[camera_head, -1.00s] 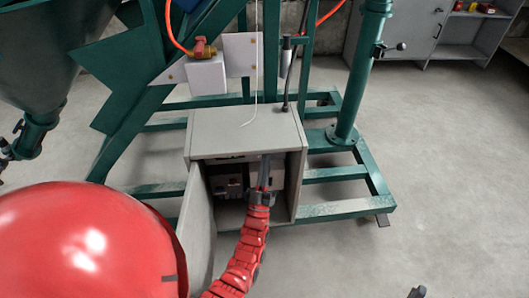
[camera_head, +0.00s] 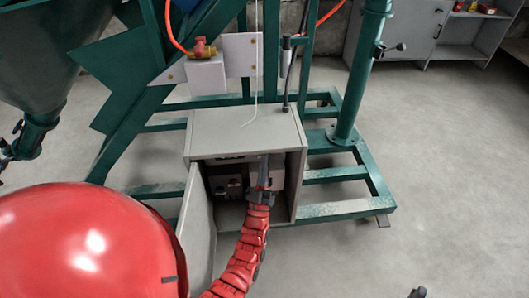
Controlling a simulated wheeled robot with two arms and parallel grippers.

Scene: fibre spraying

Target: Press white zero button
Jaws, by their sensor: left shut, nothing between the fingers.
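A grey control box (camera_head: 232,126) stands on the green frame, with its door (camera_head: 199,225) swung open to the front left. Inside, in shadow, is a panel (camera_head: 221,185) with several small controls. The white zero button cannot be picked out among them; part of the panel is hidden behind my gripper. My left gripper (camera_head: 265,165) is shut and empty. It reaches into the box's opening at the right part of the panel, pointing inward. Whether its tips touch the panel cannot be told. My right gripper cannot be made out.
Green frame beams (camera_head: 340,210) surround the box, and a green post (camera_head: 362,75) stands to its right. A white box (camera_head: 207,76) with a red valve is behind. A thin white cable (camera_head: 256,80) hangs over the box top.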

